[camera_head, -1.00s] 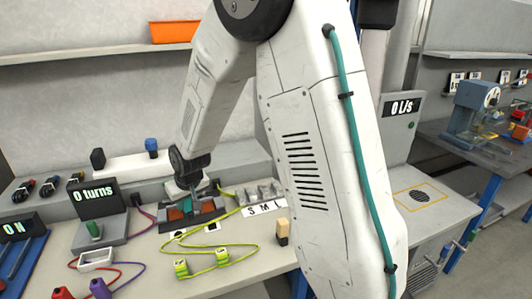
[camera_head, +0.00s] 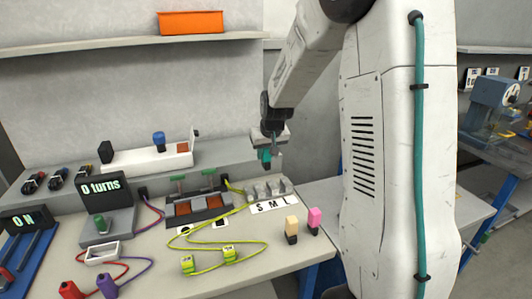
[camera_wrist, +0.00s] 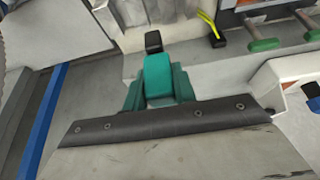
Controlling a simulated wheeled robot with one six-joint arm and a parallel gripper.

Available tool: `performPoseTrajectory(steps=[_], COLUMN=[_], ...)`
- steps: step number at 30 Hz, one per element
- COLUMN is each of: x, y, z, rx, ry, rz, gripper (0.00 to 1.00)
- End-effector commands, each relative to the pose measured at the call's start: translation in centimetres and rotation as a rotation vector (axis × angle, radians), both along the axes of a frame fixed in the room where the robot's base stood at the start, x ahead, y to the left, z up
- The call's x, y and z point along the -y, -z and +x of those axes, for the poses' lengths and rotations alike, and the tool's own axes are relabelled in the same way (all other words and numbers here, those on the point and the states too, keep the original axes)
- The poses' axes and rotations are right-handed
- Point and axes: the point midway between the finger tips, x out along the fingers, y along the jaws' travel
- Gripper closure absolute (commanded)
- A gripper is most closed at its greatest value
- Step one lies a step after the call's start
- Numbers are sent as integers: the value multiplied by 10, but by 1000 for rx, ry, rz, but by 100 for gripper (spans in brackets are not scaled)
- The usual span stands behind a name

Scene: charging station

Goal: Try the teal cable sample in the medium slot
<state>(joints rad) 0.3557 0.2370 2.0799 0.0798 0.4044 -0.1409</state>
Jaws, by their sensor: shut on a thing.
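My gripper (camera_head: 265,158) is shut on the teal cable sample (camera_head: 265,156), which is held in the air. In the wrist view the teal sample (camera_wrist: 158,78) sits between the jaws, with a black end (camera_wrist: 153,42) pointing away from the gripper. The grey slot block (camera_head: 268,190) is on the bench below, with a white label (camera_head: 270,206) reading S, M, L. The medium slot (camera_head: 274,189) is the middle one. The sample is above the block and apart from it. The slot openings are too small to make out.
A tan sample (camera_head: 291,229) and a pink sample (camera_head: 314,220) stand in front of the block. A dark fixture (camera_head: 197,208) with green handles is to its left. A yellow-green cable (camera_head: 250,241) loops over the bench. A raised ledge (camera_head: 225,158) runs behind.

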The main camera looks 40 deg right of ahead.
Motion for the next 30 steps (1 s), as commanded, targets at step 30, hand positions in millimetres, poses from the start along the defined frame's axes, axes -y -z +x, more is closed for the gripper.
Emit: performPoseTrajectory(steps=[30], x=[-1], y=[58], z=[-1], rx=[-1], ry=[0], rz=[1], gripper=[99])
